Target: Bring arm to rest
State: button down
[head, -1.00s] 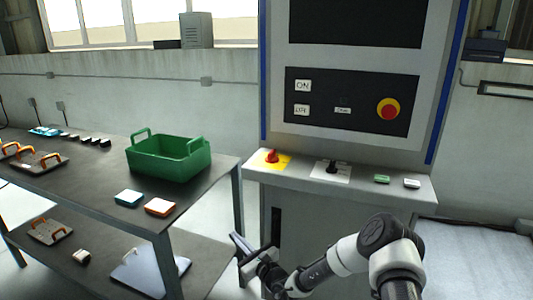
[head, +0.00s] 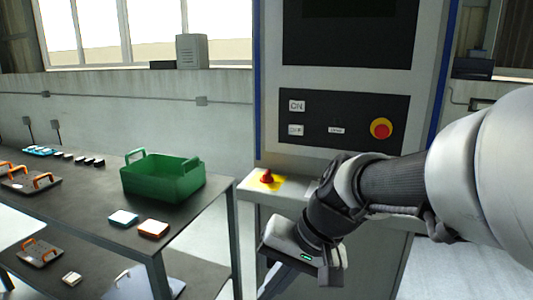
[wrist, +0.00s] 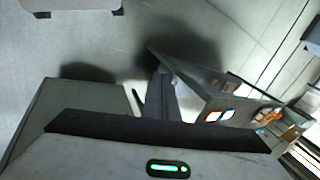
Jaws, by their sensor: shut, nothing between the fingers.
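My gripper (head: 274,285) hangs low in front of the machine's console shelf, pointing down and to the left in the head view. It is shut and empty. In the wrist view its fingers (wrist: 160,95) lie together over the floor, with the work table off to the right. My arm comes in from the right of the head view, bent at the wrist. It hides the right part of the console shelf and part of the machine front.
The machine has a control panel (head: 342,120) with a red emergency knob (head: 381,128). On the left, a dark table (head: 75,205) bears a green crate (head: 163,182) and several small parts.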

jog(key=s+d+r+n+t+h, duration=0.1)
jog(key=s+d+r+t+h, duration=0.1)
jog(key=s+d, duration=0.3)
jog(key=s+d+r+t+h, duration=0.2)
jog(key=d+h, duration=0.1)
jog(key=d, duration=0.5)
notch_tip(320, 180, up, 21)
jog(key=p, duration=2.1)
jog(key=shift+d, duration=0.15)
jog(key=shift+s+r, duration=0.1)
